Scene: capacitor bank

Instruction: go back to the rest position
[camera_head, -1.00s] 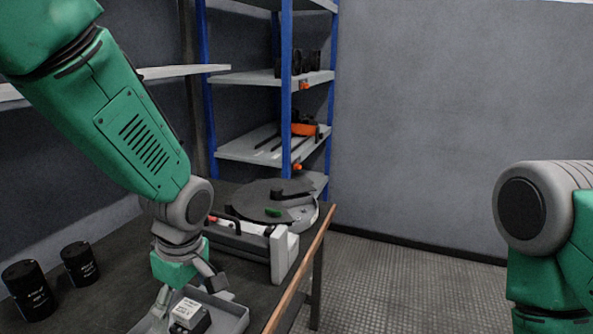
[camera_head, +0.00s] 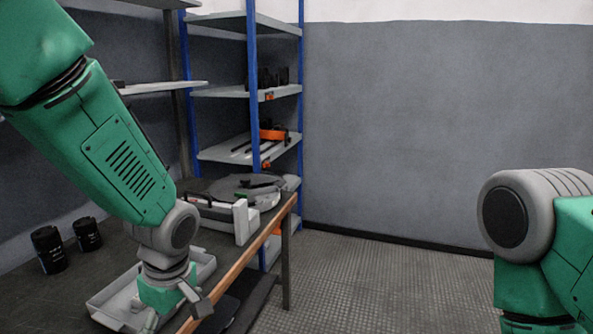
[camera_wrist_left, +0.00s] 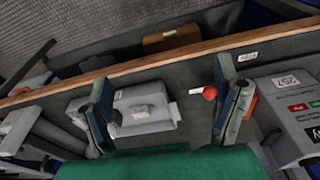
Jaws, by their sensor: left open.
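My left arm comes in from the left in the head view, its green and grey links bent down over the dark workbench (camera_head: 75,282). My left gripper (camera_head: 172,318) hangs low at the bench's front side, partly cut off by the bottom edge and in front of a grey tray (camera_head: 108,298). In the left wrist view its two fingers (camera_wrist_left: 165,106) stand wide apart with nothing held. Behind the gap are a grey labelled box (camera_wrist_left: 146,108) and a red knob (camera_wrist_left: 209,92). My right arm shows at the right of the head view; its gripper is out of frame.
Two black cylinders (camera_head: 48,249) (camera_head: 87,234) stand at the bench's left. A round grey-black device (camera_head: 240,188) sits at its far end. A blue-post shelf (camera_head: 253,90) stands behind. The floor (camera_head: 385,280) between bench and right arm is clear.

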